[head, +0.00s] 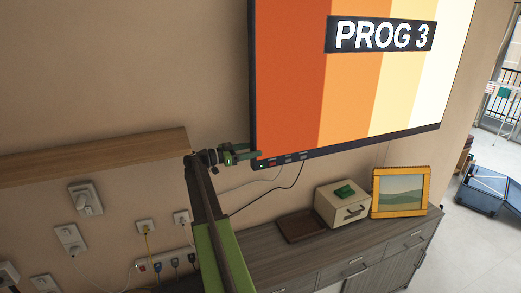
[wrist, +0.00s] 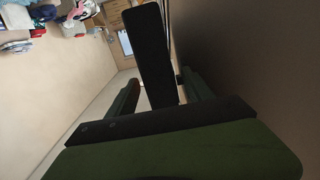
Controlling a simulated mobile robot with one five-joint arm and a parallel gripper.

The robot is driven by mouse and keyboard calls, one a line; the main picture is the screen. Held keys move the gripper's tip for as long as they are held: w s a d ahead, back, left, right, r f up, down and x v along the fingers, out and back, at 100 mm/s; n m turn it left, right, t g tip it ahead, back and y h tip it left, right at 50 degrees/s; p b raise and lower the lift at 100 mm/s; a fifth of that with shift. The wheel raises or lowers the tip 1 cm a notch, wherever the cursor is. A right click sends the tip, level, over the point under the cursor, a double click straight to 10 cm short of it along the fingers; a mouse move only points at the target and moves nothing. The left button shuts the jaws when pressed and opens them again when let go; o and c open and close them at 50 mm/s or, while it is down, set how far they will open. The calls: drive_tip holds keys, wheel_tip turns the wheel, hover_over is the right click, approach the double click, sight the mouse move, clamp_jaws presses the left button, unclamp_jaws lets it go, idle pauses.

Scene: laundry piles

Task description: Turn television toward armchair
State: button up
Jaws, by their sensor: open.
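The television (head: 345,75) is a large wall-side screen with orange and yellow stripes and the text "PROG 3". Its dark frame has small buttons along the lower left edge. My gripper (head: 246,154) is at the television's lower left corner, with its green fingers open. In the wrist view, a dark slab, apparently the television's edge (wrist: 148,45), lies between the two open fingers of my gripper (wrist: 160,90). I cannot tell whether either finger touches it. I cannot make out an armchair in either view.
A wooden shelf (head: 90,158) is on the wall at left, above several sockets and plugs. Cables hang below the television. A grey cabinet (head: 285,262) carries a box (head: 341,205), a framed picture (head: 400,192) and a brown tray (head: 301,226). Floor shows at right.

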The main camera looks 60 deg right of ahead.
sight(260, 148)
drive_tip(key=x, duration=0.4)
drive_tip(key=shift+c, duration=0.3)
clamp_jaws()
